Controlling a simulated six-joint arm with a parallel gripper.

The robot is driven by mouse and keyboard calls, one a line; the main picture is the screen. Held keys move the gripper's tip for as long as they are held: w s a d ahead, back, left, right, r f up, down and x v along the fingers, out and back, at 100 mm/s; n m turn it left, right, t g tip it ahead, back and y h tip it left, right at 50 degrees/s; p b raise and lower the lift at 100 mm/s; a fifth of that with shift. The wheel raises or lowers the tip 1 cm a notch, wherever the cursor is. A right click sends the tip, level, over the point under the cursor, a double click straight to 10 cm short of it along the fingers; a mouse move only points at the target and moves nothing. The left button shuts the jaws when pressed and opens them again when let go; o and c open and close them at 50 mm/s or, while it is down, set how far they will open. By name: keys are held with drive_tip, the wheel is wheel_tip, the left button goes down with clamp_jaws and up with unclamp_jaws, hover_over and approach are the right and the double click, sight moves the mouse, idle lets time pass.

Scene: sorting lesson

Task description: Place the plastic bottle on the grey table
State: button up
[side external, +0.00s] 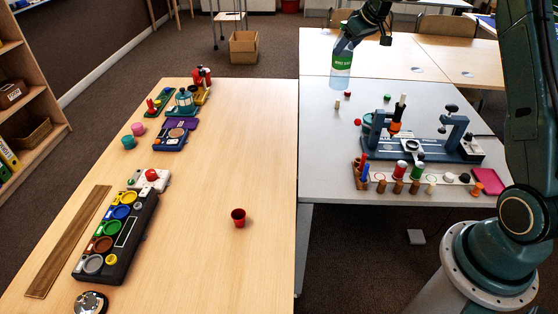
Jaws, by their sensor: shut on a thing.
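The plastic bottle (342,62) is clear and bluish with a green label. It is upright, or nearly so, at the far left part of the grey table (330,140). My gripper (352,36) comes from the upper right and is shut on the bottle near its top. The fingers and the bottle's cap are hard to make out at this size. I cannot tell whether the bottle's base touches the grey table or hangs just above it.
Small blocks (337,105) lie in front of the bottle. A blue fixture (425,145) and a rack of coloured pegs (415,180) fill the table's middle and right. The grey table's left front is bare. A wooden table (230,150) adjoins it, with a red cup (238,218).

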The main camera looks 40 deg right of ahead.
wheel_tip(320, 180, down, 16)
drive_tip(key=shift+r, duration=0.15)
idle(0.5)
drive_tip(key=shift+f, duration=2.25)
drive_tip(key=o, duration=1.2)
approach(345, 88)
drive_tip(key=shift+w+d+f, duration=0.15)
drive_tip(key=shift+f, duration=1.05)
drive_tip(key=shift+w+d+f, duration=0.1)
drive_tip(key=shift+w+f, duration=0.05)
drive_tip(key=shift+f, duration=1.1)
